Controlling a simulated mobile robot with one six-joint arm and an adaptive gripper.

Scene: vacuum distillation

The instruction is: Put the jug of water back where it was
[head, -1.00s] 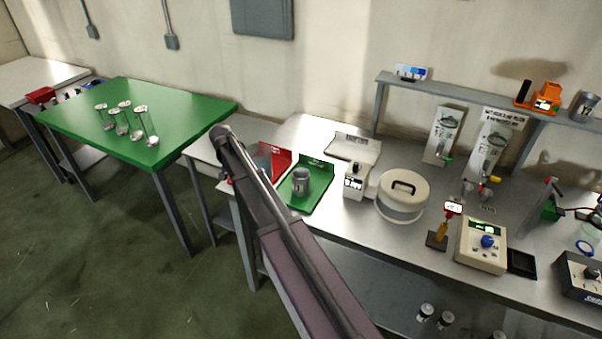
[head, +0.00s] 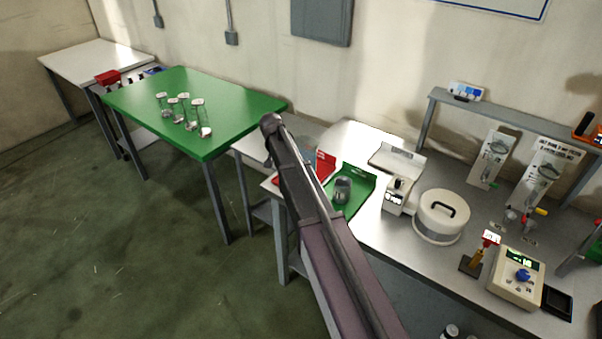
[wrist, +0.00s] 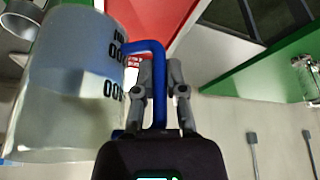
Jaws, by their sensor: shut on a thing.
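The jug (wrist: 65,95) is a large clear vessel with dark volume marks and a blue handle (wrist: 187,110). It fills the left of the wrist view, and liquid seems to show inside. My gripper (wrist: 161,78) is shut on the blue handle, with a finger on each side of it. In the head view my arm covers the gripper, and I cannot make out the jug there.
A red tray (head: 325,165) and a green tray (head: 362,182) with a metal cup (head: 343,190) are on the bench beside my arm. A white scale (head: 397,192) and a round lidded pot (head: 441,218) stand to the right. A green table (head: 225,105) holds several glass vessels (head: 190,112).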

